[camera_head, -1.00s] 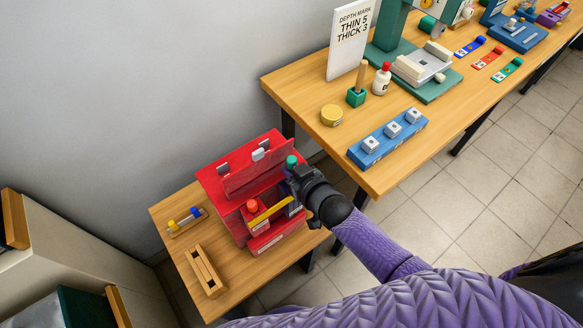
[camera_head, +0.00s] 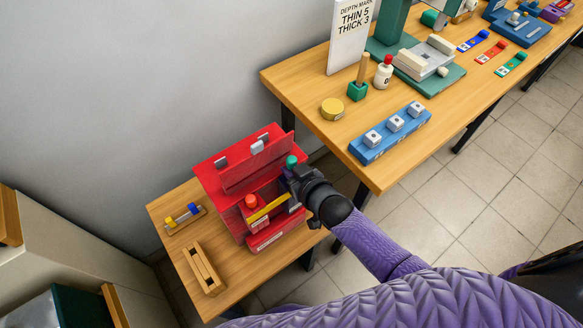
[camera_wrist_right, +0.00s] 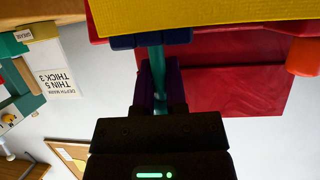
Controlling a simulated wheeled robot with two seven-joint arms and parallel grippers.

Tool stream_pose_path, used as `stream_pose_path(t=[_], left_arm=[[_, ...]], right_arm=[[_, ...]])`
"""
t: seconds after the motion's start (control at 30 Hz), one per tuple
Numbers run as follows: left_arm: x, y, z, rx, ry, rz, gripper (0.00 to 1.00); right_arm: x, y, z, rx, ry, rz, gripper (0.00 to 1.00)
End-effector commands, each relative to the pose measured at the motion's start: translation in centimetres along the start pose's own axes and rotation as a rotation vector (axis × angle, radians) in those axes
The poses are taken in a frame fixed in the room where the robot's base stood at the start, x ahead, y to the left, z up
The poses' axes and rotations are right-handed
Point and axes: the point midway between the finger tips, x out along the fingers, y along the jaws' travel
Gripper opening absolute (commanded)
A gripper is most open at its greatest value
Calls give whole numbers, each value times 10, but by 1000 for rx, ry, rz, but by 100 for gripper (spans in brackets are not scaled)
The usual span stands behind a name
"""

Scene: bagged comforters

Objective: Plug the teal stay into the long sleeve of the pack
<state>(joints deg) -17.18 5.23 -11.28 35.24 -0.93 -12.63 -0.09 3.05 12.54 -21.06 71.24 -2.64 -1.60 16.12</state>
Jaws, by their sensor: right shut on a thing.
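The red pack (camera_head: 236,208) stands on the small wooden table, with a raised red panel at its back. The teal stay's rounded top (camera_head: 291,161) shows just beside my right gripper (camera_head: 290,176). In the right wrist view, my right gripper (camera_wrist_right: 158,100) is shut on the teal stay (camera_wrist_right: 158,65). The stay's far end meets a dark blue block (camera_wrist_right: 178,38) below a yellow strip (camera_wrist_right: 215,15). I cannot tell which sleeve this is, or whether the stay is inside it. My left gripper is not in view.
A wooden slotted block (camera_head: 203,270) and a small rack with yellow and blue pegs (camera_head: 185,218) lie left of the pack. The orange-red knob (camera_head: 251,201) rises by the yellow strip. The larger workbench (camera_head: 300,88) stands close behind my right wrist.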

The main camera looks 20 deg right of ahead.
Motion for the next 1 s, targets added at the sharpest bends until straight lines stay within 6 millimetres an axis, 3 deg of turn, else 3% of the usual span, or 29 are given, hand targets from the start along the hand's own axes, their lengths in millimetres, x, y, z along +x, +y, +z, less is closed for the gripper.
stream_pose_path(t=[0.57,0.6,0.77,1.0], left_arm=[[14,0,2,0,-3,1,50],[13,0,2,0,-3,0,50],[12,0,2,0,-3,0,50],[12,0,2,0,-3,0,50]], right_arm=[[6,0,14,0,0,0,0],[6,0,14,0,0,0,22],[6,0,13,0,0,0,56],[6,0,13,1,0,-1,57]])
